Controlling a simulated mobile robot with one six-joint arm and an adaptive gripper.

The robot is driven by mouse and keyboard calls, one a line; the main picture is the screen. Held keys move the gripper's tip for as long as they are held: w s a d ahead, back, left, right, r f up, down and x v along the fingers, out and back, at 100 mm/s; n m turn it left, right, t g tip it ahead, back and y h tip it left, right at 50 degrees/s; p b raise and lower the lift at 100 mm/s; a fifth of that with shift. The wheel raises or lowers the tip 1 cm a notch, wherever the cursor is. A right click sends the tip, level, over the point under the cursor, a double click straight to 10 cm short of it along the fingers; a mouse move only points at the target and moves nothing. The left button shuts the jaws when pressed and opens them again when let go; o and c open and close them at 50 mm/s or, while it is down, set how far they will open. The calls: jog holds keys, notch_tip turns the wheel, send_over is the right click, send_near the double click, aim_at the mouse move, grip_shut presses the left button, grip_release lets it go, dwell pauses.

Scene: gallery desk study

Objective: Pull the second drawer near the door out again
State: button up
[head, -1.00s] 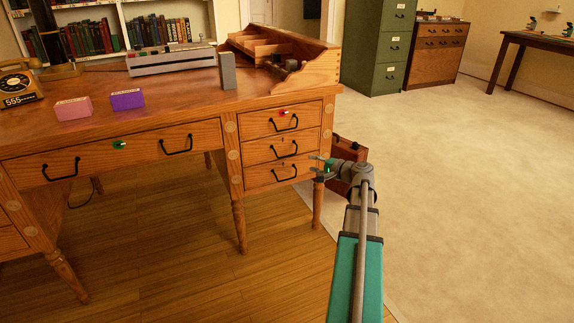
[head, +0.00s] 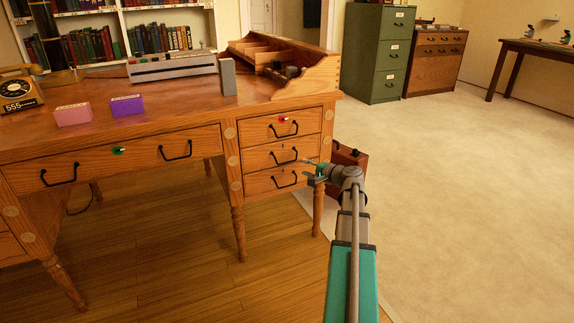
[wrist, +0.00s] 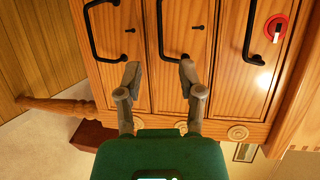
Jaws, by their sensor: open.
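The desk's right stack holds three drawers, all flush with the front. The second drawer (head: 262,159) is the middle one, with a black bail handle (head: 284,157). In the wrist view the picture is turned sideways; the second drawer (wrist: 203,95) fills the middle, and its handle (wrist: 161,30) runs up out of frame. My gripper (head: 313,170) is open and empty at the right edge of the stack. In the wrist view my gripper's fingers (wrist: 158,75) are spread across the handle's near end. One fingertip overlaps that end; I cannot tell whether they touch.
The top drawer has a red lock (head: 284,119); the bottom drawer (head: 262,185) lies below. A reddish-brown case (head: 350,160) stands on the floor behind my gripper. A desk leg (head: 318,213) is just below. Open carpet (head: 470,200) lies to the right.

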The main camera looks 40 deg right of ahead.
aim_at(287, 162)
jog(key=b+x, duration=0.1)
jog(key=x, duration=0.8)
jog(key=shift+w+f, duration=0.1)
jog(key=shift+w, duration=0.25)
grip_shut()
